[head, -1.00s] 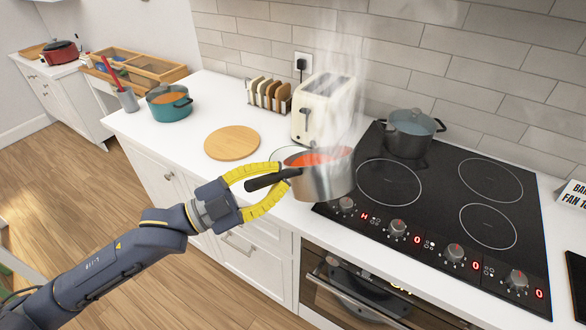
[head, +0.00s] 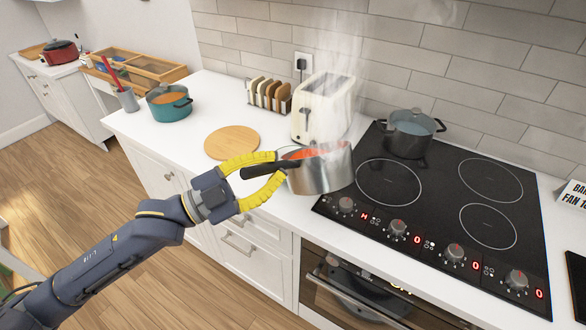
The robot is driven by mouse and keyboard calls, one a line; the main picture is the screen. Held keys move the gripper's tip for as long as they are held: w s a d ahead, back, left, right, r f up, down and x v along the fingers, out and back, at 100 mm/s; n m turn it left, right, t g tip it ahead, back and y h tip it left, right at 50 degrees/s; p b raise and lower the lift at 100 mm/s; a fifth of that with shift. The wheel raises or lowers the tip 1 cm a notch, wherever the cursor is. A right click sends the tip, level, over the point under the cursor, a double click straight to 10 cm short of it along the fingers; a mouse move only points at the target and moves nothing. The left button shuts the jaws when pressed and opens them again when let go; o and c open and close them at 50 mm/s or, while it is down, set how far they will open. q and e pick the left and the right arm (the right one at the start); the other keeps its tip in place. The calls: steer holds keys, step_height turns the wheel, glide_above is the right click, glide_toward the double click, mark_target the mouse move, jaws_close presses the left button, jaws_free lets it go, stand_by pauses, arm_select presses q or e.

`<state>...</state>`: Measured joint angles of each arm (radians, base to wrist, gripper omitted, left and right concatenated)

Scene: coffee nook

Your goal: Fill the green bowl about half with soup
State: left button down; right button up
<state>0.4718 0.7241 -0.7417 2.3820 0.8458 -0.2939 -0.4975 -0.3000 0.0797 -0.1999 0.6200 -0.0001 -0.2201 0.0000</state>
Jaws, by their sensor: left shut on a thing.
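A steel saucepan (head: 322,176) with red soup (head: 308,153) inside is held up near the counter's front edge, left of the hob. Steam rises from it. My left gripper (head: 280,172) is shut on its black handle (head: 258,171), with yellow fingers on either side. A thin pale rim (head: 286,151) shows just behind the saucepan's left side; the rest of it is hidden, and I cannot tell whether it is the green bowl. No green bowl shows clearly. My right gripper is not in view.
A round wooden board (head: 232,142) lies left of the saucepan. A toaster (head: 323,108) and a toast rack (head: 269,95) stand behind. A teal pot (head: 169,104) stands on the left counter. A grey pot (head: 410,133) sits on the black hob (head: 460,225).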

arm_select(q)
steer(key=shift+w+a+r, duration=0.15)
steer(key=shift+w+a, duration=0.15)
steer(key=shift+w, duration=0.35)
steer(key=shift+w+a, duration=0.15)
steer(key=shift+w, duration=0.1)
stand_by(0.6)
steer(key=shift+w+a+r, duration=0.15)
steer(key=shift+w+r, duration=0.15)
steer(key=shift+r, duration=0.1)
steer(key=shift+n, duration=0.3)
